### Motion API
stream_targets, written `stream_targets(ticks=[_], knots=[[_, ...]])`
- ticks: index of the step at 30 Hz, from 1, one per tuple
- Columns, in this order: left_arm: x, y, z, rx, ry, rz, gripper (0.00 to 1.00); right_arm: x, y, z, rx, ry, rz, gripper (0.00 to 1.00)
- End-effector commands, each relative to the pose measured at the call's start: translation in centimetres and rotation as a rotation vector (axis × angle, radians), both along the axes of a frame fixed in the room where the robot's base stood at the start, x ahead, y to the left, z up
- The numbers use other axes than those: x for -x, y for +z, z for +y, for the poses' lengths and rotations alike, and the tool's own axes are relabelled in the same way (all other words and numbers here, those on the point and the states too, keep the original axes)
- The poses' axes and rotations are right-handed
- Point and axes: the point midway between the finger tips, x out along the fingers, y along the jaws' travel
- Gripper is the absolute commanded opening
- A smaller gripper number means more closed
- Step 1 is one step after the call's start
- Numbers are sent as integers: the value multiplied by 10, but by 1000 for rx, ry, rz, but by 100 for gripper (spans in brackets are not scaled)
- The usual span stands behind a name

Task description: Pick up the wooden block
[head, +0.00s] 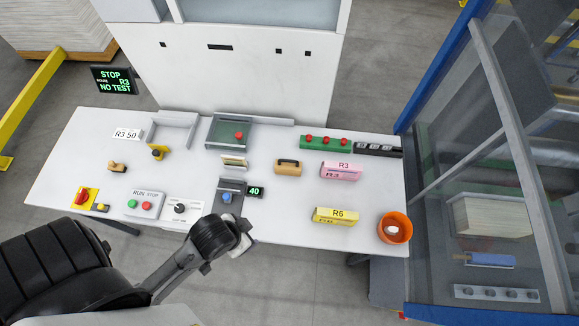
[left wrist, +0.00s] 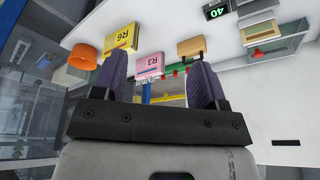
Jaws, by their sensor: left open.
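The wooden block (head: 288,167) is light tan with a dark handle-like strip on top, and sits on the white table right of the middle. My right gripper is in neither view.
A pink R3 block (head: 341,170), a yellow R6 block (head: 336,216) and an orange cup (head: 394,228) stand to the right. A green button strip (head: 325,143) is behind. A small dark device (head: 229,196) is near my gripper. Bare table lies in front of the wooden block.

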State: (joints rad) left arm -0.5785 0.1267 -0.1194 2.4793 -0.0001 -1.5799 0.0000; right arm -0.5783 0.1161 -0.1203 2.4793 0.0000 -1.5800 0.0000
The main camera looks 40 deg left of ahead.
Motion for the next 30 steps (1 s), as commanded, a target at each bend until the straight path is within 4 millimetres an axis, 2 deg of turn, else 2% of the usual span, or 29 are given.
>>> stream_targets(ticks=[1, 7, 13, 16, 20, 24, 30], knots=[[0, 0, 0, -1, -1, 1, 61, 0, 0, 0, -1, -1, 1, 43], [1, 0, 0, 0, -1, 1, 44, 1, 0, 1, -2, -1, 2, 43], [0, 0, -3, 10, 5, 1, 44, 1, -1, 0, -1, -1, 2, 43], [-11, 1, -3, 11, 5, -28, 44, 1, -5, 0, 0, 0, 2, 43], [-52, 9, 4, -16, -10, -133, 44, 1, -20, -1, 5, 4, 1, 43], [-117, 35, 22, -114, -83, -315, 44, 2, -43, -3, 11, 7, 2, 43], [-194, 67, 47, -339, -220, -487, 44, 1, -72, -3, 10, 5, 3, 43]])
